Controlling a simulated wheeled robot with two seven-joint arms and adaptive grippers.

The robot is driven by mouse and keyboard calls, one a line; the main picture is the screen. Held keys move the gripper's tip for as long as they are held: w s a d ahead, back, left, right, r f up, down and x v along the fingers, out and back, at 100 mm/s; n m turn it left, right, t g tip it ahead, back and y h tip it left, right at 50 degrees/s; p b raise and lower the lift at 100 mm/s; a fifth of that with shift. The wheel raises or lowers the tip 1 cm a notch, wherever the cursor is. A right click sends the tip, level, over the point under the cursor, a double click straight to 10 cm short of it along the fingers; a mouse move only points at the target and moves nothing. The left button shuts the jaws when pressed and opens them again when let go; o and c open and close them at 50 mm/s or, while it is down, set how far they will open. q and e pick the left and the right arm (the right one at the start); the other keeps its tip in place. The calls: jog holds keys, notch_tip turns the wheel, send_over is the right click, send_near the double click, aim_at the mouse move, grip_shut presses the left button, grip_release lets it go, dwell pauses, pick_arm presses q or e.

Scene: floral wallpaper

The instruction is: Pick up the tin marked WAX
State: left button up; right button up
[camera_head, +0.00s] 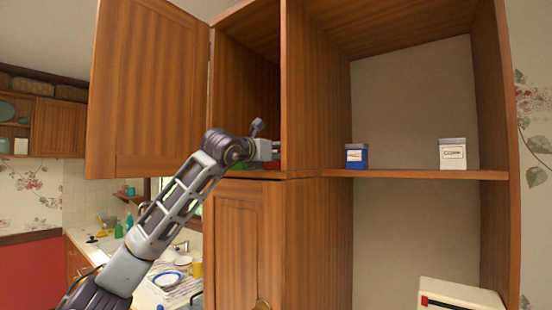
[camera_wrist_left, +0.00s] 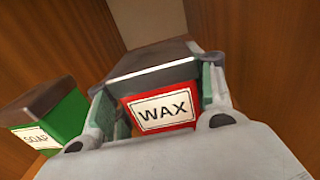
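The red tin marked WAX (camera_wrist_left: 163,112) has a dark lid and stands in a wooden cabinet compartment. In the left wrist view it lies between the two fingers of my left gripper (camera_wrist_left: 160,95), one on each side. I cannot tell whether both fingers press on it. In the head view my left gripper (camera_head: 266,150) reaches into the compartment behind the open door, and only a sliver of red shows below it. My right gripper is not in view.
A green tin marked SOAP (camera_wrist_left: 48,128) stands close left of the WAX tin. A blue tin (camera_head: 357,156) and a white tin (camera_head: 453,154) stand on the shelf (camera_head: 400,174) to the right. The open cabinet door (camera_head: 150,90) is left of the compartment, near my arm.

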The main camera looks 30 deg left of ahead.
pick_arm(q)
jog(key=c, duration=0.4)
jog(key=shift+r, duration=1.15)
notch_tip(320, 180, up, 26)
jog(key=p, duration=0.5)
jog(key=shift+f, duration=0.1)
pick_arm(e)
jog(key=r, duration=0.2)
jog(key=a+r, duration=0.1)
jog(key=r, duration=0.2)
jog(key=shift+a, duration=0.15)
